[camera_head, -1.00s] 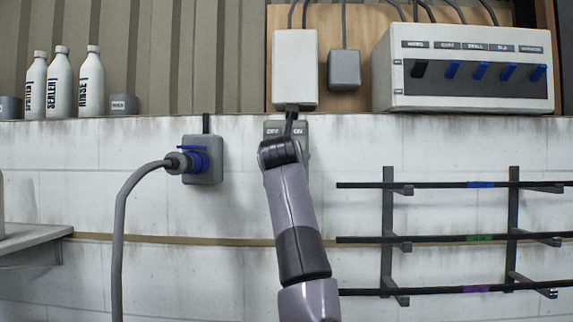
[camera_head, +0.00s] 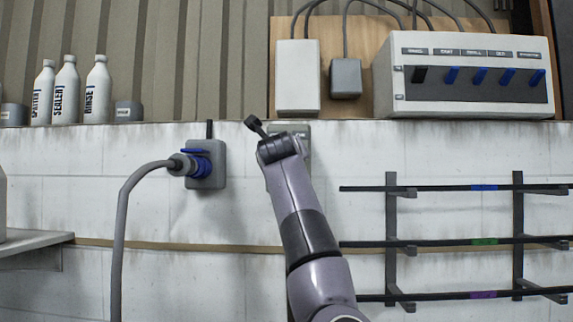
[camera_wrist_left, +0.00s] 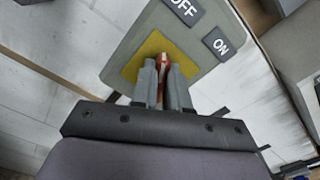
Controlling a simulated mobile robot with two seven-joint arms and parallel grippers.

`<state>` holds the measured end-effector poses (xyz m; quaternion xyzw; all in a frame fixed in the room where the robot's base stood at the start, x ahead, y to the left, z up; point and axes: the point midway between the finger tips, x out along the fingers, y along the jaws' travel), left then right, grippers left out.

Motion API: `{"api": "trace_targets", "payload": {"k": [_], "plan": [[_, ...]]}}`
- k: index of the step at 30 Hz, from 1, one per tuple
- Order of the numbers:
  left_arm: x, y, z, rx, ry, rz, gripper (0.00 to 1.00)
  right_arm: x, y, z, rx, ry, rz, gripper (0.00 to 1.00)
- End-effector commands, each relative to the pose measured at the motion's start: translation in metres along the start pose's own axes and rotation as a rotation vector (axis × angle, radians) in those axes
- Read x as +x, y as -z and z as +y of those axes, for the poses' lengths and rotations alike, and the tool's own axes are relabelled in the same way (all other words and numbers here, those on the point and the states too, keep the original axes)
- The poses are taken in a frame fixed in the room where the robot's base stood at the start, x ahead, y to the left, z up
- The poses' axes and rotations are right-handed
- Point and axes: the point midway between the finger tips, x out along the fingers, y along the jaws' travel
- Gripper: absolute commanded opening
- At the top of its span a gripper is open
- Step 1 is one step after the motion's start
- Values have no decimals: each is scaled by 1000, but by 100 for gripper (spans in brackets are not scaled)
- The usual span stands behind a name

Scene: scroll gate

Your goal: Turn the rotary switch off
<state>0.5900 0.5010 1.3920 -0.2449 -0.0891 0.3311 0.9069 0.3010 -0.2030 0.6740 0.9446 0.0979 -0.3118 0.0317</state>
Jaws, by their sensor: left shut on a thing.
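The rotary switch is a grey panel with a yellow plate (camera_wrist_left: 150,57) and dark OFF and ON labels, shown tilted in the left wrist view. Its red handle (camera_wrist_left: 166,62) has a pale stripe. My left gripper (camera_wrist_left: 163,74) is shut on this handle, with a grey finger on each side. The handle's visible end points up in that picture, nearer the OFF label's direction than the ON label's. In the head view the switch panel (camera_head: 300,129) is mostly hidden behind my left wrist, and the fingers cannot be seen. My right gripper is in neither view.
A blue plug in a socket (camera_head: 208,165) is on the wall left of my arm. A white box (camera_head: 298,78) hangs above the switch. A breaker panel (camera_head: 470,103) is at upper right. Rods lie on a rack (camera_head: 391,220) at right. Bottles (camera_head: 66,92) stand at upper left.

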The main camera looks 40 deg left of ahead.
Motion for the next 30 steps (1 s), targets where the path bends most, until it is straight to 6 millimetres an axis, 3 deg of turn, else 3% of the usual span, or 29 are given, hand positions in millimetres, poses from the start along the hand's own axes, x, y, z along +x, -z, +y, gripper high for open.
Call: {"api": "trace_targets", "payload": {"k": [9,27,28,30], "plan": [[-1,-2,0,-149,4,-6,0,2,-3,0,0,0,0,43],[-1,-3,0,-191,4,-8,0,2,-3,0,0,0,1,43],[-1,-3,0,-191,4,-8,18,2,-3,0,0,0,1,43],[-1,-3,0,-191,4,-7,40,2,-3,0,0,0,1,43]]}}
